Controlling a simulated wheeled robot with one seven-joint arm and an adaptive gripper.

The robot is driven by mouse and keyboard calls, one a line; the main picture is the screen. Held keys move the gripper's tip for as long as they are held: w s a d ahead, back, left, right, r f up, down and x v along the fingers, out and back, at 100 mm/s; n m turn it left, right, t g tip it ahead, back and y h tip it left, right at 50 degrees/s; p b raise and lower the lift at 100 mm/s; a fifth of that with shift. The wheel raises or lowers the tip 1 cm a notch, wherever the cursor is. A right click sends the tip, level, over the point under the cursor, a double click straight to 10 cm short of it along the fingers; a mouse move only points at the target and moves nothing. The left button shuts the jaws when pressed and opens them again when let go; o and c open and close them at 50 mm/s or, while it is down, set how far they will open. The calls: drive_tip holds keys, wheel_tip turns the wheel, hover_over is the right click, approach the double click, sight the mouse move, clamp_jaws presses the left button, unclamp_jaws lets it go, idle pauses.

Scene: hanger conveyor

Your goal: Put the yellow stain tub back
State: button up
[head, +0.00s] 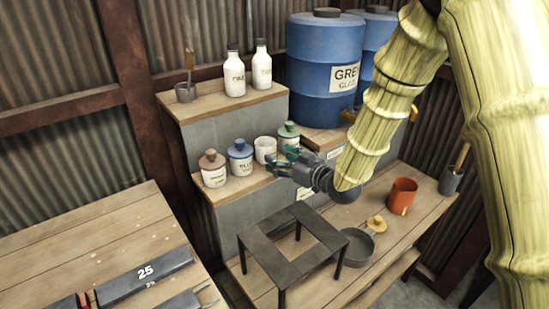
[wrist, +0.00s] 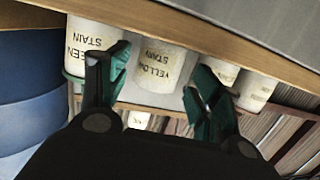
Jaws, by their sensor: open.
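The yellow stain tub (head: 265,149) is a white tub standing upright on the middle shelf, between the green-lidded and blue-lidded tubs. It shows no lid in the head view. In the wrist view, which is upside down, its label reads yellow stain (wrist: 159,70). My gripper (head: 280,164) is open just in front of the shelf. In the wrist view the fingers (wrist: 157,66) are spread apart, with the tub seen between them. Whether they touch it cannot be told. A yellow knobbed lid (head: 376,222) lies by a grey round pan (head: 357,249) on the lower bench.
The green-lidded (head: 288,136), blue-lidded (head: 240,158) and brown-lidded (head: 212,170) tubs stand close by. White bottles (head: 262,65) stand on the shelf above. A dark metal stand (head: 272,243) and an orange cup (head: 401,195) are on the lower bench. Blue barrels (head: 323,65) stand behind.

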drive_tip(key=b+v, duration=0.1)
drive_tip(key=v, duration=0.6)
drive_tip(key=shift+s, duration=0.2)
drive_tip(key=shift+d, duration=0.15)
